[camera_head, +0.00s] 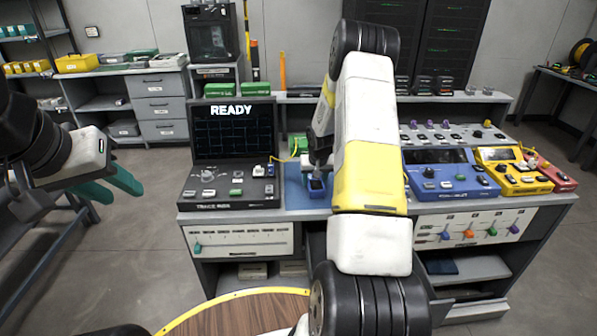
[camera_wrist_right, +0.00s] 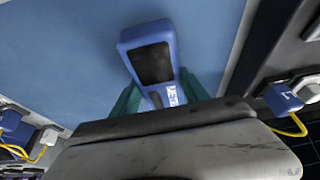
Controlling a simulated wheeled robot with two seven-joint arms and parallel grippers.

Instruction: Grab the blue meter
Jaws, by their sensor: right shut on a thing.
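The blue meter (camera_head: 316,187) is a small blue handheld box with a dark screen, above the blue mat (camera_head: 296,201) on the workbench. In the right wrist view the meter (camera_wrist_right: 153,62) sits between the green fingers of my right gripper (camera_wrist_right: 158,94), which is shut on it. I cannot tell whether the meter touches the mat. My left gripper (camera_head: 122,195) is open and empty, left of the bench.
A black console with a screen reading READY (camera_head: 232,135) stands left of the mat. A blue console (camera_head: 450,180), a yellow one (camera_head: 512,177) and a red one stand to the right. Yellow cables with blue plugs (camera_wrist_right: 283,98) lie beside the mat. A round wooden table (camera_head: 240,315) is in front.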

